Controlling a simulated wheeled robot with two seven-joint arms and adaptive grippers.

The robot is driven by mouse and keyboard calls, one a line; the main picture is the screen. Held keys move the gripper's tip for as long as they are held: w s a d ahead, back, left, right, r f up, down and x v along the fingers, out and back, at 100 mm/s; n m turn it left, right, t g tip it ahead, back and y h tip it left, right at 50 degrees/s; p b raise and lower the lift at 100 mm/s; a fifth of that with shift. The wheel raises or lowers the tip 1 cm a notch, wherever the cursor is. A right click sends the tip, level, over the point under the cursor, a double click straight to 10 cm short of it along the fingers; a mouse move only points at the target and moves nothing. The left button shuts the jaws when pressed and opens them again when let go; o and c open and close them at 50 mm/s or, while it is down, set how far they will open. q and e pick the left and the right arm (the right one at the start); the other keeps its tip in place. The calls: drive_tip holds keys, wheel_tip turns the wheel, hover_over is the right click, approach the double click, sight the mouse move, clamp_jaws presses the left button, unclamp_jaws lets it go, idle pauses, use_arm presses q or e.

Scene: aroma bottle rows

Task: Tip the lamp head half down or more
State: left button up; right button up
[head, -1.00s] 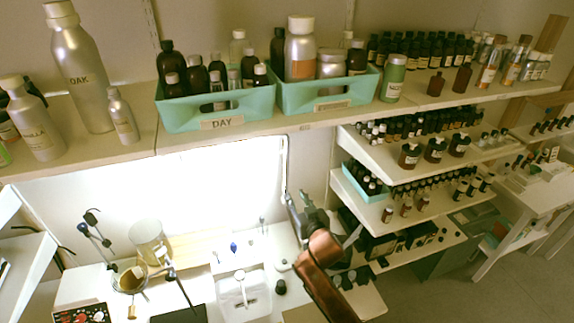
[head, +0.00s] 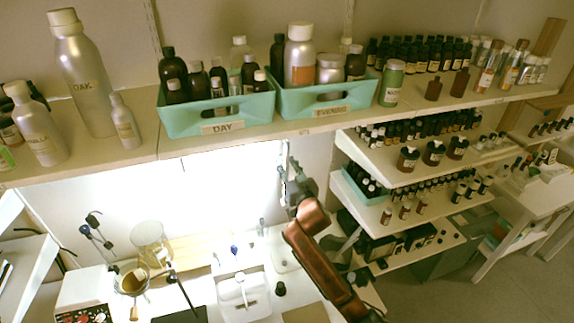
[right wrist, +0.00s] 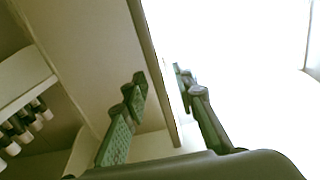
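No separate lamp head can be made out for certain. A bright white glowing panel (head: 150,205) fills the space under the long shelf, and I cannot tell if it is the lamp head. My right gripper (head: 291,172) is at the panel's right edge, just below the shelf. In the right wrist view the right gripper (right wrist: 160,82) is open, with its two green-padded fingers apart. A dark straight edge of the glowing panel (right wrist: 235,70) runs between the fingers; I see no clear contact. My left gripper is not in view.
The long shelf (head: 330,121) above holds bottles and two teal boxes, DAY (head: 222,121) and EVENING (head: 327,101). Stepped bottle racks (head: 400,172) stand close to the right of my right arm.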

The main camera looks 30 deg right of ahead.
drive_tip(key=shift+c, duration=0.2)
clamp_jaws()
idle(0.5)
